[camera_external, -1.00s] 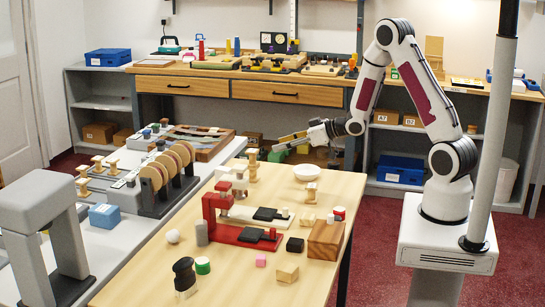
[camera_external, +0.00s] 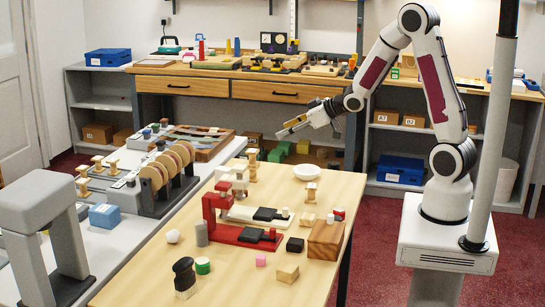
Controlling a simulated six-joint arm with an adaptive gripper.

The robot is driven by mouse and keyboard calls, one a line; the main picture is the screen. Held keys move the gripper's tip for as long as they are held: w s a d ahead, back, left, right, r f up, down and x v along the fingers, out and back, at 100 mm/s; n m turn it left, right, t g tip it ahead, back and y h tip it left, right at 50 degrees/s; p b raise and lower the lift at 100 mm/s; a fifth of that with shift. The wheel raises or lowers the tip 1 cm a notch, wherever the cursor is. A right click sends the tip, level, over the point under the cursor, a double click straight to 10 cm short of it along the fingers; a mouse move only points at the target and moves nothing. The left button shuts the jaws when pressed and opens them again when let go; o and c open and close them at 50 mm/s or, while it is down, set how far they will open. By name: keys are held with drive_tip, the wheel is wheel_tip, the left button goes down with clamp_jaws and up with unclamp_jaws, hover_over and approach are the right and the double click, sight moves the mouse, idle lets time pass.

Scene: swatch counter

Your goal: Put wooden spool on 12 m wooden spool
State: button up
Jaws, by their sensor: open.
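A pale wooden spool (camera_external: 252,165) stands upright at the far left of the wooden table. Another wooden spool (camera_external: 311,192) stands near the table's far right side, in front of the white bowl. More spools stand on the grey counter, among them one at the left (camera_external: 82,187) and one farther back (camera_external: 97,163). Labels are too small to read, so I cannot tell which is the 12 m spool. My gripper (camera_external: 288,130) is open and appears empty, in the air above the table's far end, apart from the spools.
A white bowl (camera_external: 307,172) sits at the table's far edge. A red clamp-like stand (camera_external: 212,215), a wooden block (camera_external: 326,240) and several small blocks crowd the middle. A rack of discs (camera_external: 167,170) stands on the counter.

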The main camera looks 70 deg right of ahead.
drive_tip(key=s+a+r+g+h, duration=0.1)
drive_tip(key=s+a+r+g, duration=0.2)
drive_tip(key=s+a+r, duration=0.65)
drive_tip(key=s+a+g+y, duration=0.1)
drive_tip(key=s+a, duration=0.4)
drive_tip(key=s, duration=0.6)
drive_tip(key=s+a+g+y, duration=0.1)
drive_tip(key=s+a, duration=0.4)
drive_tip(key=s, duration=0.6)
drive_tip(key=shift+g+y, duration=0.4)
drive_tip(key=shift+g, duration=0.1)
